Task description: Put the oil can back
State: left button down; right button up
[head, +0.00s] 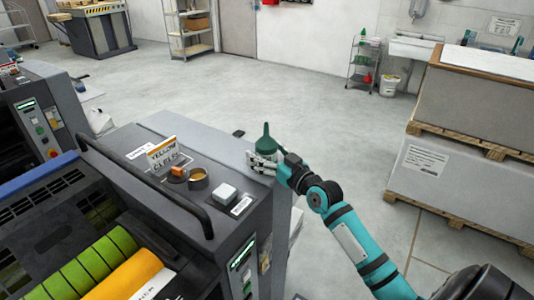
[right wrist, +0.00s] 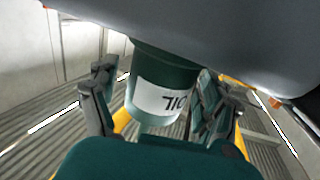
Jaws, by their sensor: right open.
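The oil can (head: 266,140) is dark green with a thin pointed spout. It is upright at the far right corner of the grey press top (head: 235,160). My right gripper (head: 263,164) is at the can, in front of its lower part and partly hiding it. In the right wrist view, the can (right wrist: 162,85) shows with a white label, upside down. There it appears between the spread fingers of my open right gripper (right wrist: 162,103), with gaps visible on both sides. A grey surface hides one end of the can. My left gripper is not in view.
A stacked pallet (head: 440,185) stands at right. A small trolley (head: 365,62) with bottles stands at the back wall. Open floor lies between.

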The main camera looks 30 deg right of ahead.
jog(key=shift+r, duration=0.1)
jog(key=s+b, duration=0.2)
jog(key=s, duration=0.9)
jog(key=s+d+f+m+g+h, duration=0.1)
jog(key=d+f+g, duration=0.1)
jog(key=f, duration=1)
jog(key=s+d+f+m+g+h, duration=0.1)
jog(key=d+f+g, duration=0.2)
jog(key=f, duration=1)
jog(key=s+a+f+g, duration=0.1)
jog(key=s+f+g, duration=0.15)
jog(key=f, duration=0.55)
jog(key=s+a+f+g, duration=0.15)
jog(key=s+f, duration=0.25)
jog(key=f, duration=0.4)
jog(key=s+a+f+n+g, duration=0.15)
jog(key=s+a+f, duration=0.25)
jog(key=s+f, duration=0.4)
jog(key=s+a+f+g, duration=0.3)
jog(key=s+a+f, duration=0.2)
jog(key=s+f, duration=0.35)
jog(key=s+a+f+n+g, duration=0.1)
jog(key=s+a+f, duration=0.2)
jog(key=s, duration=0.5)
jog(key=s+a+f+n+g, duration=0.1)
jog(key=s+a+f, duration=0.3)
jog(key=s, duration=0.4)
jog(key=shift+s+a+f+g+y, duration=0.25)
jog(key=shift+s+g+y, duration=0.15)
jog(key=shift+g, duration=0.35)
